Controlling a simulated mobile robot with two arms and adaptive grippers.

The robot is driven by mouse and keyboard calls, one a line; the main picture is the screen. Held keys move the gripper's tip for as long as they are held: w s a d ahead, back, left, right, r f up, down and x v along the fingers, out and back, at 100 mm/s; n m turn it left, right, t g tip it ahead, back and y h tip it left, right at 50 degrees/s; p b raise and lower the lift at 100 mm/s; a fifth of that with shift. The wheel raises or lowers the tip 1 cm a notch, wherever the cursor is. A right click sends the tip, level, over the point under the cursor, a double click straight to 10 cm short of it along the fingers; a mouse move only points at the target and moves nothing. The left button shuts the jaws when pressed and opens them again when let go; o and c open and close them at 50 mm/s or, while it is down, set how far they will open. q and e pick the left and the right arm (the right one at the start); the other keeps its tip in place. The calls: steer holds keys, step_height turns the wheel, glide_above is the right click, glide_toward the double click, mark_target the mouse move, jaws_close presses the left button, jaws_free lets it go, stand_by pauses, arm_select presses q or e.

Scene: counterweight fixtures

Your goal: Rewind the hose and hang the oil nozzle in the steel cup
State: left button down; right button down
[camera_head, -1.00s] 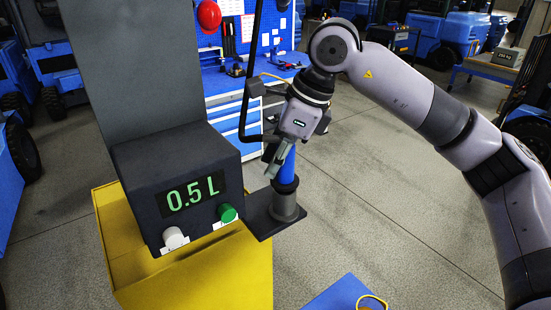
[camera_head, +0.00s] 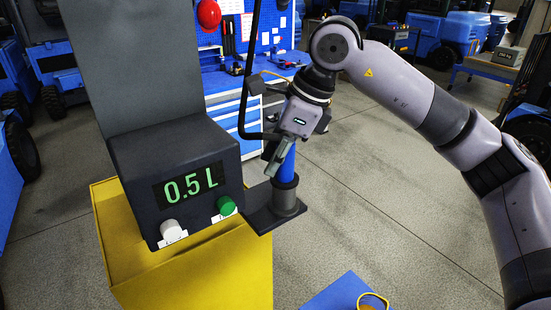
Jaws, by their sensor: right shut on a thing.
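My right gripper (camera_head: 277,155) is shut on the blue oil nozzle (camera_head: 287,166), and its fingers partly cover it. The nozzle stands near upright, its lower end at the dark collar of the steel cup (camera_head: 286,203). I cannot tell how deep it sits. The cup stands on a dark plate beside the dispenser. The black hose (camera_head: 244,100) comes down from above and bends right toward the gripper. My left gripper is out of view.
The dark dispenser (camera_head: 135,190) shows "0.5 L" above a white knob (camera_head: 171,229) and a green knob (camera_head: 227,206), on a yellow base (camera_head: 225,265). A blue surface (camera_head: 330,296) is at the bottom edge. A workbench (camera_head: 215,82) stands behind.

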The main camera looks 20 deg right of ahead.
mark_target(295, 180)
steer(key=shift+s+f, duration=0.1)
steer(key=shift+f, duration=0.15)
steer(key=c, duration=1.7)
jaws_free()
steer(key=o, duration=0.5)
steer(key=shift+r, duration=0.1)
steer(key=p+v, duration=0.5)
steer(key=v, duration=0.5)
